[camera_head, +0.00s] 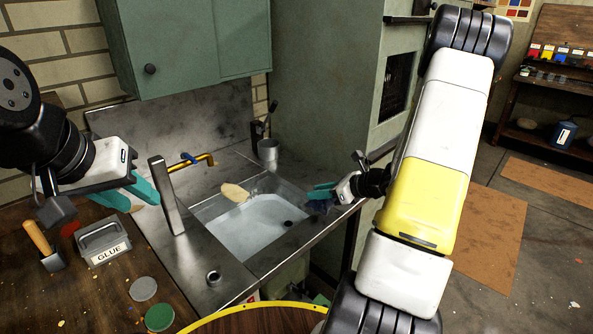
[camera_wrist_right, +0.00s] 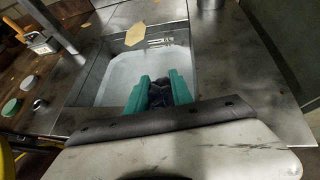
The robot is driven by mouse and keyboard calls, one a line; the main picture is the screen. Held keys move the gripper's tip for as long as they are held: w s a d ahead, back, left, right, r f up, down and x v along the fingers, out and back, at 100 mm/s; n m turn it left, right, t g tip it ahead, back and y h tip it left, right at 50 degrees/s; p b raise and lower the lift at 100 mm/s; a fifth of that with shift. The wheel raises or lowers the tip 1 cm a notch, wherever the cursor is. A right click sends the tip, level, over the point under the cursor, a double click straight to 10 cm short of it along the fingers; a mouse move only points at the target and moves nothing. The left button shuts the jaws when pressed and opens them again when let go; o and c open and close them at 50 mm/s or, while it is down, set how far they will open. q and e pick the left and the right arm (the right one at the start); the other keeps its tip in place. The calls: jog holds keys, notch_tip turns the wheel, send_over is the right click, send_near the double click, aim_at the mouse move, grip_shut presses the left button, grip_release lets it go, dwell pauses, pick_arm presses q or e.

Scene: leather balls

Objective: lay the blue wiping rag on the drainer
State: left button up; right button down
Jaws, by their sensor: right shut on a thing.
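The blue wiping rag (camera_head: 319,207) is a small dark blue bundle in my right gripper (camera_head: 317,192), at the right side of the sink. In the right wrist view the rag (camera_wrist_right: 160,93) is pinched between the teal fingers of my right gripper (camera_wrist_right: 160,82), with the basin beyond it. The bare steel draining surface (camera_head: 205,255) lies left of the basin; no separate rack shows on it. My left gripper (camera_head: 128,194) is open and empty, above the counter at the left.
The steel sink (camera_head: 255,230) has a pale basin and a tan flat piece (camera_head: 235,192) at its back left. A brass tap (camera_head: 190,162) and a grey cup (camera_head: 268,152) stand behind. A glue caddy (camera_head: 103,240) and round tins are on the wooden bench, left.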

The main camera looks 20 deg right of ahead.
jog(key=d, duration=0.2)
jog(key=d+m+t+h, duration=0.1)
jog(key=d, duration=0.2)
jog(key=s+d+r+m+h, duration=0.1)
jog(key=d, duration=0.2)
jog(key=shift+d, duration=0.15)
jog(key=shift+t, duration=0.3)
jog(key=w, duration=0.5)
jog(key=w+f, duration=0.1)
jog(key=w, duration=0.9)
jog(key=shift+a+f, duration=0.15)
jog(key=shift+a, duration=0.2)
jog(key=shift+w+f, duration=0.15)
jog(key=shift+f, duration=0.75)
jog(key=shift+w+f, duration=0.15)
jog(key=shift+f, duration=0.7)
jog(key=c, duration=1.1)
grip_release()
jog(key=shift+f, duration=0.1)
